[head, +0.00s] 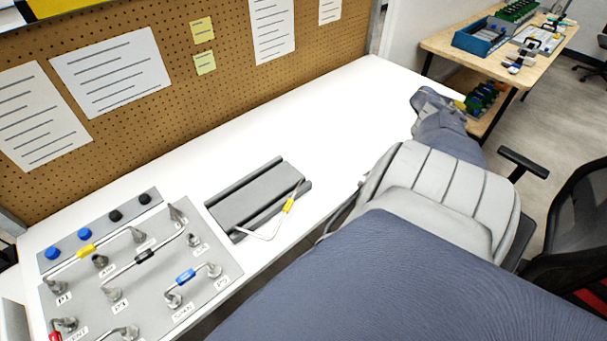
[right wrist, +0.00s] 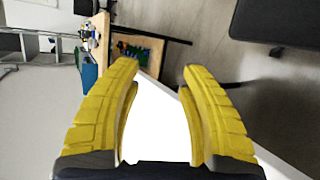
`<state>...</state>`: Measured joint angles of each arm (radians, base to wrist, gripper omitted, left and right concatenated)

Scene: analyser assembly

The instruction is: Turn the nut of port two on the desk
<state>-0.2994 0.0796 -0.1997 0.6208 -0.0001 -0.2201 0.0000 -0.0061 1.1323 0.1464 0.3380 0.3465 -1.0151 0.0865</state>
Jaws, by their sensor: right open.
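The port panel (head: 75,290) lies on the white desk at the lower left of the head view. It carries metal fittings with nuts and bent tubes with yellow, black, blue and red sleeves. My right arm reaches over the desk's far right end, well away from the panel. My right gripper (right wrist: 160,68) is open and empty, with yellow fingers apart in the right wrist view. My left gripper is not in view.
A grey tray (head: 245,198) with a bent, yellow-sleeved tube (head: 288,206) leaning on it lies right of the panel. A pegboard (head: 150,150) stands behind the desk. A wooden table (head: 440,42) with a blue bin is far right. The desk's middle is clear.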

